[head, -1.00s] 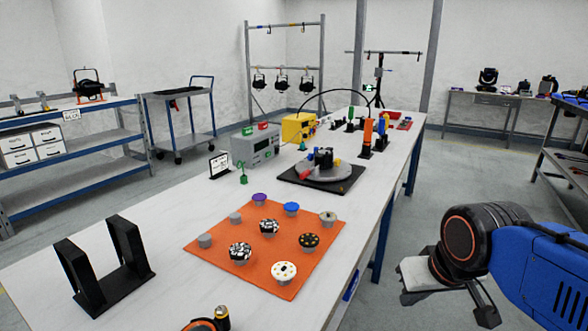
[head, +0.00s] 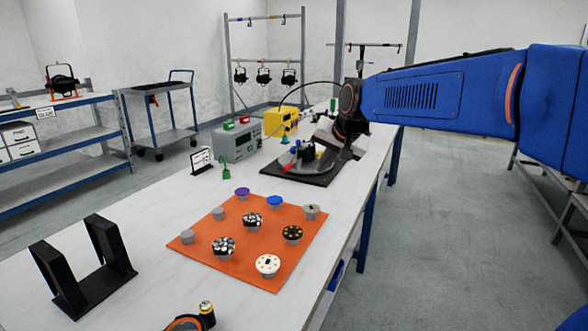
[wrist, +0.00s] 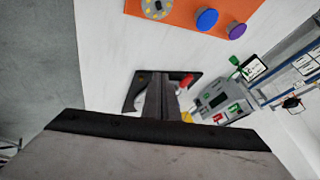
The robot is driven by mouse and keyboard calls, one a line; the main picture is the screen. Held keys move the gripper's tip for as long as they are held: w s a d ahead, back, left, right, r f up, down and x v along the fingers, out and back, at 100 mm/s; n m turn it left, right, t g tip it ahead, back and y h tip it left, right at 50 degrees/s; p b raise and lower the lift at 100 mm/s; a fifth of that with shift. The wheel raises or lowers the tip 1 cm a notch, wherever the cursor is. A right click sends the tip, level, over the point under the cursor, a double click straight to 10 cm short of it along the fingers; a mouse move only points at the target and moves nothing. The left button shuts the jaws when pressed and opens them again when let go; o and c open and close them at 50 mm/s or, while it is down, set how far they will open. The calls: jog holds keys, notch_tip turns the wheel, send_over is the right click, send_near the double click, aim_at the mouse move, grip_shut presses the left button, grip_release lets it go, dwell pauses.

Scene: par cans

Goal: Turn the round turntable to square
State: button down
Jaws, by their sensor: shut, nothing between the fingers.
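The round turntable (head: 312,167) is a grey disc on a square black base (head: 275,174), on the long white bench. A dark block stands on the disc, with a red part at its near left side. My gripper (head: 328,148) is above the turntable's right side and hides part of it. In the wrist view, my shut, empty fingers (wrist: 161,78) point over the turntable and cover its middle.
An orange mat (head: 210,250) with several knobs lies nearer on the bench. A grey instrument box (head: 237,141) and a yellow box (head: 281,120) stand left of and behind the turntable. A black bracket (head: 85,265) stands at the near left. Bare bench lies between mat and turntable.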

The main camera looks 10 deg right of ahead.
jog(key=shift+m, duration=0.3)
jog(key=w+a+f, duration=0.1)
jog(key=w+f, duration=0.1)
jog(key=w, duration=0.1)
jog(key=w+f, duration=0.2)
jog(key=w, duration=0.1)
jog(key=w+a+f, duration=0.1)
jog(key=w+f, duration=0.1)
jog(key=w, duration=0.1)
jog(key=shift+w+a+f, duration=0.1)
jog(key=shift+w+a, duration=0.25)
jog(key=shift+w, duration=0.05)
jog(key=shift+w+a+f, duration=0.1)
jog(key=shift+w+a, duration=0.95)
jog(key=shift+a, duration=0.05)
jog(key=shift+w+a, duration=0.4)
jog(key=shift+a, duration=0.15)
jog(key=shift+a, duration=0.1)
